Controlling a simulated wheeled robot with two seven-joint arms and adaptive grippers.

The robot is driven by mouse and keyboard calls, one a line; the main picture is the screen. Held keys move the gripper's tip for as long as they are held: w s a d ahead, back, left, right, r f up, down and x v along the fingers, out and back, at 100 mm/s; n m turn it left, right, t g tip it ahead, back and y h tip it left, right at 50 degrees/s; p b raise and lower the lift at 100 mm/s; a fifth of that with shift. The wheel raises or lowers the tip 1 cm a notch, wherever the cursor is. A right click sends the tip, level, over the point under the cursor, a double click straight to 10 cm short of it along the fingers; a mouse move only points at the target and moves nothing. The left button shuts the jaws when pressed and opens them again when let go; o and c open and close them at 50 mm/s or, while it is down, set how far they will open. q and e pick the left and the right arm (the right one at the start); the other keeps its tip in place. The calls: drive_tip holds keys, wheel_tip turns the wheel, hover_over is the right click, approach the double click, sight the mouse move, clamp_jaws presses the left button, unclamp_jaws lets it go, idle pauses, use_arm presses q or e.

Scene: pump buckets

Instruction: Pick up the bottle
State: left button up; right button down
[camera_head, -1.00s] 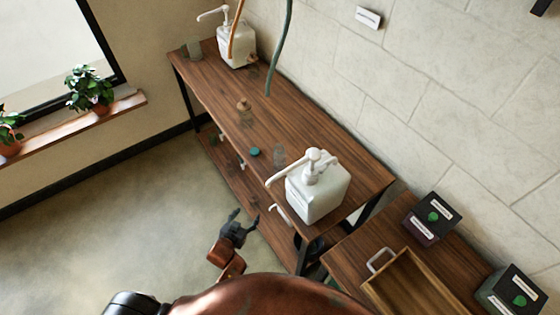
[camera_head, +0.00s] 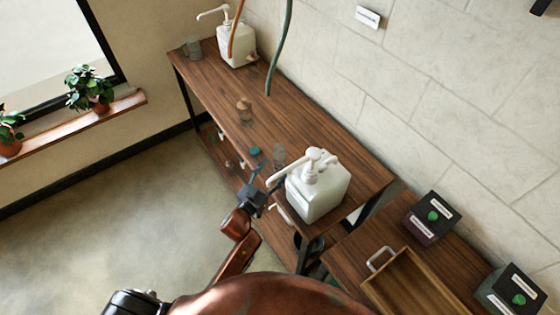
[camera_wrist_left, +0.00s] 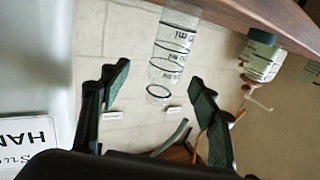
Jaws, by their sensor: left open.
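A clear, empty-looking bottle (camera_head: 278,155) with dark graduation marks stands on the wooden table, beside the near white pump bucket (camera_head: 318,185). My left gripper (camera_head: 266,176) is open at the table's front edge, its fingers pointing at the clear bottle. In the left wrist view the open fingers (camera_wrist_left: 160,77) frame the clear bottle (camera_wrist_left: 172,50), which lies between and beyond their tips; no contact shows. A bottle with a teal cap (camera_head: 255,151) stands to its left and also shows in the wrist view (camera_wrist_left: 262,60). My right gripper is not in view.
A cork-topped bottle (camera_head: 244,110) stands farther back on the table (camera_head: 215,85). A second white pump bucket (camera_head: 237,45) and a glass (camera_head: 192,47) are at the far end. A tray (camera_head: 410,285) and dark boxes (camera_head: 432,218) stand at lower right. Hoses (camera_head: 280,50) hang above.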

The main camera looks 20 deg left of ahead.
sight(277, 160)
use_arm(q)
drive_tip(key=w, duration=0.3)
drive_tip(key=w+b, duration=0.1)
drive_tip(key=w, duration=0.2)
drive_tip(key=shift+w+d, duration=0.2)
drive_tip(key=shift+w, duration=0.05)
drive_tip(key=shift+r, duration=0.1)
drive_tip(key=shift+c, duration=0.4)
drive_tip(key=c, duration=1)
drive_tip(key=shift+c, duration=0.2)
